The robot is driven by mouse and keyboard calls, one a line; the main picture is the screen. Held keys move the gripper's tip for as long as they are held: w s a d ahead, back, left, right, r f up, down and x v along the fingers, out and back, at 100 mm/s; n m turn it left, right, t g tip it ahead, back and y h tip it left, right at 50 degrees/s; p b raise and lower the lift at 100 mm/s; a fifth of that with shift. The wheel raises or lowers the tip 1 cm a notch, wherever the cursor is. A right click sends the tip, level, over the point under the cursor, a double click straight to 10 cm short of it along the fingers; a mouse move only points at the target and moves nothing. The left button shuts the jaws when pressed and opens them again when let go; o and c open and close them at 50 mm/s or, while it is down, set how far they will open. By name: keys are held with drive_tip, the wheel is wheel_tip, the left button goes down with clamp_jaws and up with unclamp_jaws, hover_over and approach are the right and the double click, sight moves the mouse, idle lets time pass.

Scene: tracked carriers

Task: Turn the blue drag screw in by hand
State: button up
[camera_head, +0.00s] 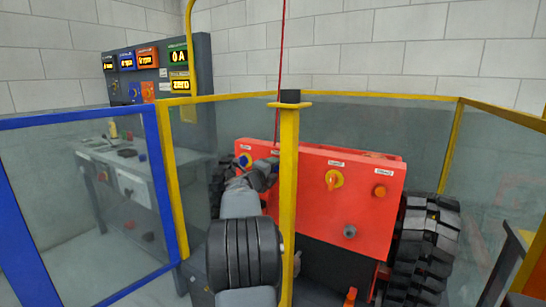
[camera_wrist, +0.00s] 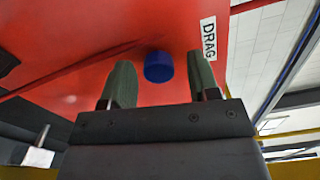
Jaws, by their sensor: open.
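The blue drag screw (camera_wrist: 158,67) is a round blue knob on a red panel, beside a white DRAG label (camera_wrist: 208,39) in the wrist view. My gripper (camera_wrist: 162,72) is open, one finger on either side of the screw with gaps between. I cannot tell whether the fingertips reach past its face. In the head view my gripper (camera_head: 270,166) is close to the upper left of the red carrier's panel (camera_head: 310,212).
A yellow post (camera_head: 289,205) stands in front of the panel, close to my arm. Glass fencing surrounds the carrier, with a blue frame (camera_head: 163,190) at left.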

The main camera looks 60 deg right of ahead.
drive_tip(key=n+p, duration=1.9)
drive_tip(key=p, duration=0.1)
drive_tip(key=shift+f+n, duration=0.1)
drive_tip(key=shift+n, duration=0.3)
drive_tip(key=shift+d, duration=0.1)
drive_tip(key=shift+c, duration=0.4)
